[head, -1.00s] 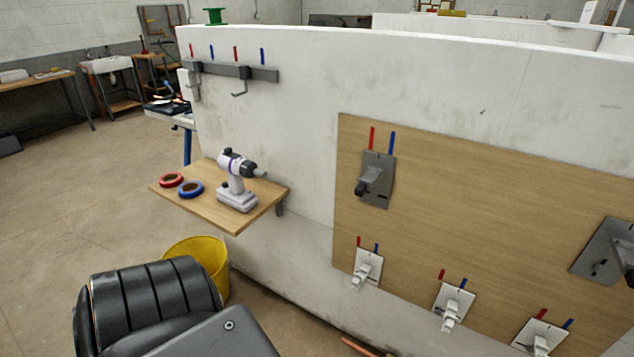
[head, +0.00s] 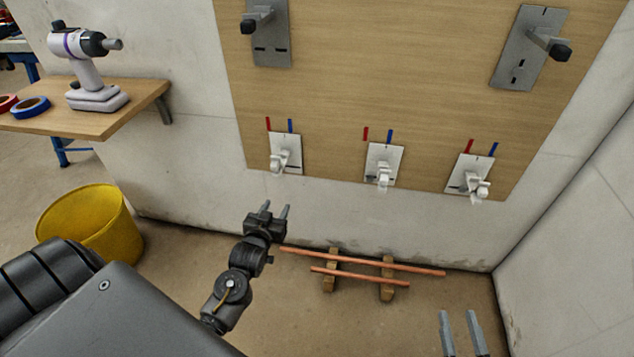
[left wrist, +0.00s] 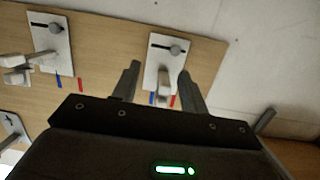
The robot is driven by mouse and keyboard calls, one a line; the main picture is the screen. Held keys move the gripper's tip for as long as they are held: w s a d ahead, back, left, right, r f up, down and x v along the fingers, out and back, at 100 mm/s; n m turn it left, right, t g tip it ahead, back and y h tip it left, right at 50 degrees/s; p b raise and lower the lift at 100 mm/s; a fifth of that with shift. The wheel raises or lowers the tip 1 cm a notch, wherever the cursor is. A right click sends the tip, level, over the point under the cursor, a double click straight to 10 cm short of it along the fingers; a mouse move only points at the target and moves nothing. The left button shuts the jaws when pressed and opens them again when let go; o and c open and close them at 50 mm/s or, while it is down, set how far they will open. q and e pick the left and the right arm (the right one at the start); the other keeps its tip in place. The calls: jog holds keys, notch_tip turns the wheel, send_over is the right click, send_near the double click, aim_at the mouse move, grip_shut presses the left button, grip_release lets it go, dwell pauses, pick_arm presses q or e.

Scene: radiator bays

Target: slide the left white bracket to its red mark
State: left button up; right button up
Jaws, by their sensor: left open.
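The left white bracket (head: 285,153) sits low on the wooden board, a white plate with a slot and a projecting arm. Its red mark (head: 268,124) is just above the plate's left corner. A blue mark (head: 290,126) is nearer the plate's middle. My left gripper (head: 275,209) is open and empty, below and in front of this bracket. In the left wrist view, the picture is upside down and the bracket (left wrist: 164,50) appears beyond and between the open fingers (left wrist: 158,70). My right gripper (head: 460,316) is at the bottom right, fingers apart, empty.
Middle (head: 383,164) and right (head: 470,176) white brackets sit beside it. Two grey brackets (head: 520,60) are higher on the board. Copper pipes (head: 362,262) on wooden blocks lie on the floor below. A shelf (head: 140,98) with a drill and a yellow bucket (head: 92,225) are left.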

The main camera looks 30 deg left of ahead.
pick_arm(q)
jog(key=t+y+b, duration=0.1)
jog(key=t+b, duration=0.1)
send_near(275, 176)
jog(key=w, duration=0.2)
jog(key=shift+n, duration=0.4)
jog(key=x, duration=0.3)
jog(key=b+x, duration=0.1)
jog(key=x, duration=0.3)
jog(key=b+x, duration=0.1)
jog(key=x, duration=0.2)
jog(key=shift+w+a, duration=0.1)
jog(key=shift+a, duration=0.3)
jog(key=shift+w+a+r, duration=0.1)
jog(key=shift+w+a, duration=0.05)
jog(key=shift+w, duration=0.3)
pick_arm(e)
jog(key=s+d+r+t+y, duration=0.1)
jog(key=s+r+t, duration=0.1)
jog(key=r, duration=0.3)
jog(key=s+d+r+t+y, duration=0.1)
jog(key=s+d+r+t, duration=0.1)
jog(key=r+t, duration=0.2)
jog(key=shift+r+t, duration=0.3)
jog(key=shift+r, duration=0.7)
jog(key=shift+d, duration=0.1)
pick_arm(q)
grip_shut()
